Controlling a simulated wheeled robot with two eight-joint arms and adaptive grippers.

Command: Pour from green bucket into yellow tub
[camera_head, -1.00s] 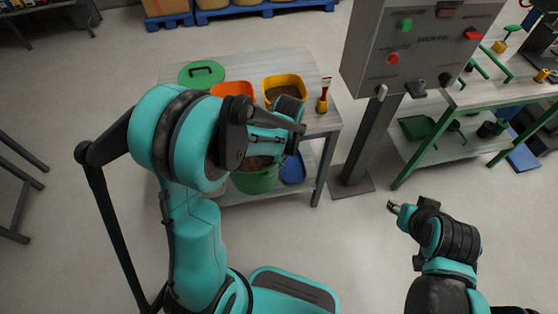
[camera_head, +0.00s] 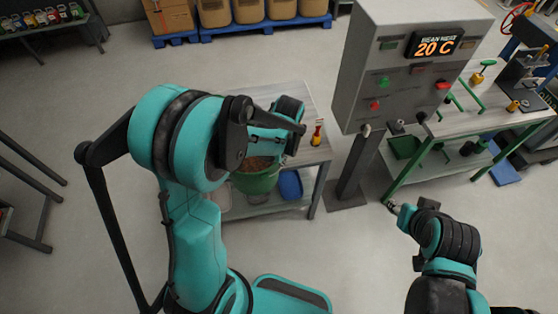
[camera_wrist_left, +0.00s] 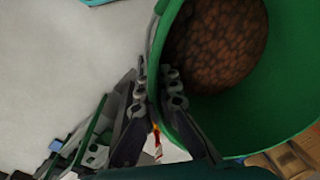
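A green bucket (camera_head: 258,182) with brown beans in it shows below my left forearm in the head view. The left wrist view shows the bucket (camera_wrist_left: 262,105) close up, the brown contents inside. My left gripper (camera_wrist_left: 155,85) is shut on its rim, one finger on each side of the wall. In the head view the arm hides most of this gripper, and I cannot tell how far the bucket hangs above the shelf. The yellow tub is hidden behind my left arm. My right gripper (camera_head: 392,207) is over the floor, apart from everything; its fingers are too small to judge.
A grey table (camera_head: 312,98) with a lower shelf stands behind the left arm. A blue container (camera_head: 290,184) is beside the bucket. A grey control box (camera_head: 410,75) reading 20 C stands right of the table. A green-legged workbench (camera_head: 480,125) is farther right. The front floor is clear.

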